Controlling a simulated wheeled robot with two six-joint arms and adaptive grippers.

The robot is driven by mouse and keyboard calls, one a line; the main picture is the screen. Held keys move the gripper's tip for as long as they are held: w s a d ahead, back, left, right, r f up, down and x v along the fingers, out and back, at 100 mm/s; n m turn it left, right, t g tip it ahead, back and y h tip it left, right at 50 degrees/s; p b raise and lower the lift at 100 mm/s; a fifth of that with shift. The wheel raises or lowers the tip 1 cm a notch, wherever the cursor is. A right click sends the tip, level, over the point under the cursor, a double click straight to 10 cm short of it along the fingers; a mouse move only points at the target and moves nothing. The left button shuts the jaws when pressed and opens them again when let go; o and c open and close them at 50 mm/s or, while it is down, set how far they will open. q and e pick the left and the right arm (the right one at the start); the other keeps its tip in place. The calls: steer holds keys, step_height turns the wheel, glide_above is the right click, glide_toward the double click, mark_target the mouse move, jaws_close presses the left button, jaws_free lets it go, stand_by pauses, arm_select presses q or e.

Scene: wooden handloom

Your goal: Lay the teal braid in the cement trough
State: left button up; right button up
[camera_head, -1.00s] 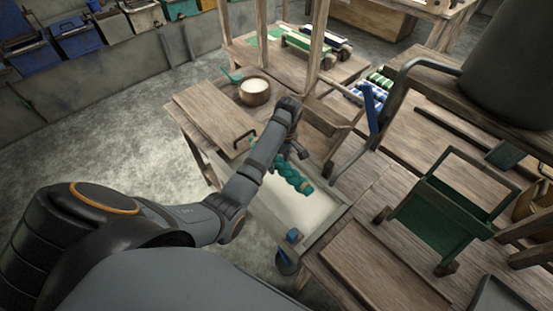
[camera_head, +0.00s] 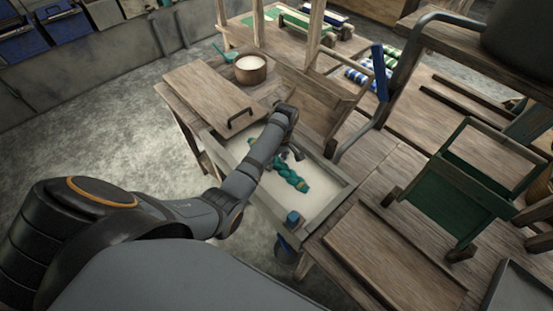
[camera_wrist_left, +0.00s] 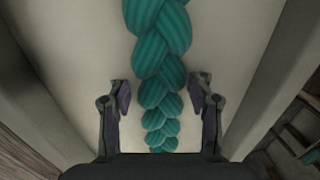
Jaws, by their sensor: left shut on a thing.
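The teal braid (camera_head: 292,178) is a thick plaited length that shows over the pale floor of the cement trough (camera_head: 338,203), inside its walls. In the left wrist view the braid (camera_wrist_left: 160,95) runs lengthwise from the top edge down between the fingers. My left gripper (camera_head: 292,152) is shut on the braid above the trough; its two dark fingers (camera_wrist_left: 160,100) stand on either side of it. Part of the braid is hidden by my left arm and gripper. I cannot tell whether the braid touches the trough floor. My right gripper is not in view.
A wooden lid with a black handle (camera_head: 205,90) lies beyond the trough's left end. A bowl of white stuff (camera_head: 250,69) stands behind it. A green frame (camera_head: 440,212) stands to the right, beside a wooden tray (camera_head: 390,255).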

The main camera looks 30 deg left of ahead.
arm_select(q)
steer(key=shift+f, duration=0.5)
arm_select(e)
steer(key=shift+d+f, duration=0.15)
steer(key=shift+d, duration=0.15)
arm_select(q)
steer(key=o, duration=1)
steer(key=shift+o, duration=0.2)
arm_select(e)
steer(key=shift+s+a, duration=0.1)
arm_select(q)
steer(key=shift+w+r, duration=0.1)
steer(key=shift+r, duration=0.15)
steer(key=r, duration=0.4)
steer(key=w+r, duration=0.1)
steer(key=r, duration=0.2)
steer(key=shift+d, duration=0.25)
